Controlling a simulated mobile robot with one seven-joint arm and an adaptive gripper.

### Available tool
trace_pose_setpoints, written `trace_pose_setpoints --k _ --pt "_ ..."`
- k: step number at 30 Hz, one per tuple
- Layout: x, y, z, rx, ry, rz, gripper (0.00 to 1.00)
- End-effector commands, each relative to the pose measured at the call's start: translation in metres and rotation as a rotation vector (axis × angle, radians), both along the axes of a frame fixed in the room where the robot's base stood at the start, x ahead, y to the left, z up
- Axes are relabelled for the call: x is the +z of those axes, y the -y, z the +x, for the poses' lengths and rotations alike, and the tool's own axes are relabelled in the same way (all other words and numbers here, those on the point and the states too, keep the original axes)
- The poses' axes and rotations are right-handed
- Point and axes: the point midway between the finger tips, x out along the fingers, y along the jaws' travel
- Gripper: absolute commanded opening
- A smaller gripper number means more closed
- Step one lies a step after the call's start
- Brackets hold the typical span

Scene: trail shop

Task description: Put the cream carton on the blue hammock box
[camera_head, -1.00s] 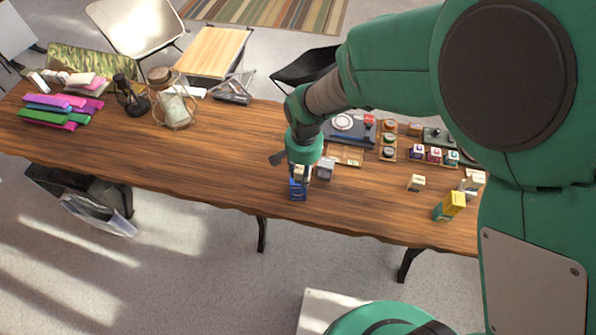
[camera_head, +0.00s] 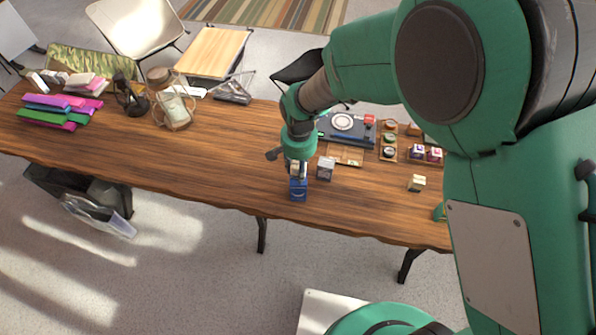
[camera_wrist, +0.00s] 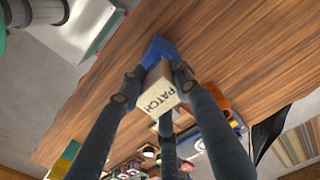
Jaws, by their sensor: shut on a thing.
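My gripper (camera_head: 299,168) is shut on the cream carton (camera_wrist: 157,92), which has dark "PATCH" lettering on the face toward the wrist camera. The carton shows only as a small pale patch between the fingers in the head view (camera_head: 294,168). The blue hammock box (camera_head: 298,189) stands on the wooden table, just below the gripper in the head view. In the wrist view the blue box (camera_wrist: 158,48) shows behind the carton, which partly covers it. I cannot tell whether carton and box touch.
A small grey-white box (camera_head: 325,169) stands close to the right of the blue box. Another small cream box (camera_head: 417,183) stands farther right. A tray with a round white dish (camera_head: 343,122) lies behind.

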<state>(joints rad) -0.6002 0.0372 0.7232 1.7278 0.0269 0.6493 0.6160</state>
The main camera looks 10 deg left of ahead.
Motion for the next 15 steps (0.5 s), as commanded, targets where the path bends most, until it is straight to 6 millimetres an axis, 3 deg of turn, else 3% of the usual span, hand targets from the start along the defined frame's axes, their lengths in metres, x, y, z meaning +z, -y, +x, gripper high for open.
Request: trace_pose_setpoints --k 4,15 --pt "-0.0097 -0.0003 0.0005 0.000 0.001 0.001 0.06" --pt "-0.0116 -0.0003 0.0003 0.000 0.001 0.001 0.06"
